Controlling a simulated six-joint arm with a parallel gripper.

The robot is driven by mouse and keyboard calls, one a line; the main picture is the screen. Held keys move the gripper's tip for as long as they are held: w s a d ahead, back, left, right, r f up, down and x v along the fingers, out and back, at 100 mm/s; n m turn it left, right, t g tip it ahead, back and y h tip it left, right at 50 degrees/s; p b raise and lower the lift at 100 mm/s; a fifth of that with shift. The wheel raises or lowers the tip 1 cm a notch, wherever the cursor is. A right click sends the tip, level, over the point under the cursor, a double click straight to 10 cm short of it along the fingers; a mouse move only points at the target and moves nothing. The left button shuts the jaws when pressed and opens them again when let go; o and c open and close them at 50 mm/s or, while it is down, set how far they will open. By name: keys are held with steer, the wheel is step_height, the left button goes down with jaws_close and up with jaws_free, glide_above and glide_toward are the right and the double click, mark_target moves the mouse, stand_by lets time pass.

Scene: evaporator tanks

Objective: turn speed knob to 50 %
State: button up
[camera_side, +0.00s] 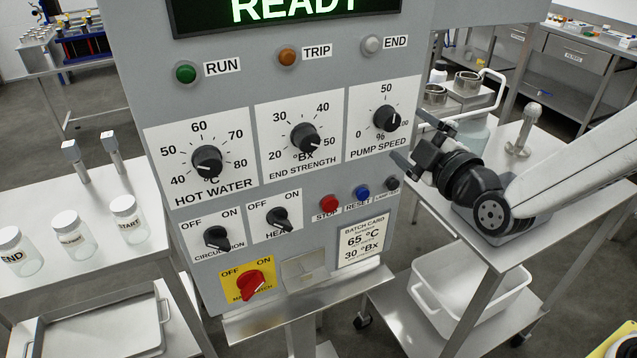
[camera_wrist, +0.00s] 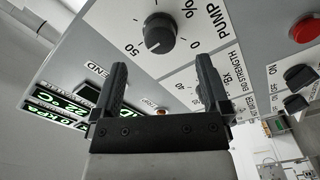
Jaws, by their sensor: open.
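The pump speed knob (camera_side: 387,119) is a black round knob on a white dial plate at the panel's right side. Its scale has 0 at the left and 50 at the top. In the wrist view the knob (camera_wrist: 160,33) shows beyond the fingertips, with its light mark seemingly between 0 and 50; the exact setting is hard to tell. My gripper (camera_side: 412,139) is open and empty, just right of the panel edge in the side view. In the wrist view its two fingers (camera_wrist: 163,68) stand wide apart, not touching the knob.
The end strength knob (camera_side: 303,138) and hot water knob (camera_side: 207,161) sit to the left. Below are the red stop button (camera_side: 329,203), blue reset button (camera_side: 362,193) and batch card (camera_side: 362,240). The display (camera_side: 290,12) reads READY.

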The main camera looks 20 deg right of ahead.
steer(key=shift+s, duration=1.1)
steer(key=shift+f, duration=0.1)
steer(key=s+d+f+m+g+y, duration=0.1)
steer(key=d+f+m+g, duration=0.2)
steer(key=f+g, duration=0.15)
steer(key=s+d+f+m+g, duration=0.1)
steer(key=d+f+m+g, duration=0.25)
steer(key=f, duration=0.25)
steer(key=s+d+f+m+g+h, duration=0.1)
steer(key=s+d+f+m+g, duration=0.4)
steer(key=s, duration=0.4)
steer(key=shift+d+g, duration=0.6)
steer(key=shift+g, duration=0.6)
steer(key=shift+m, duration=0.25)
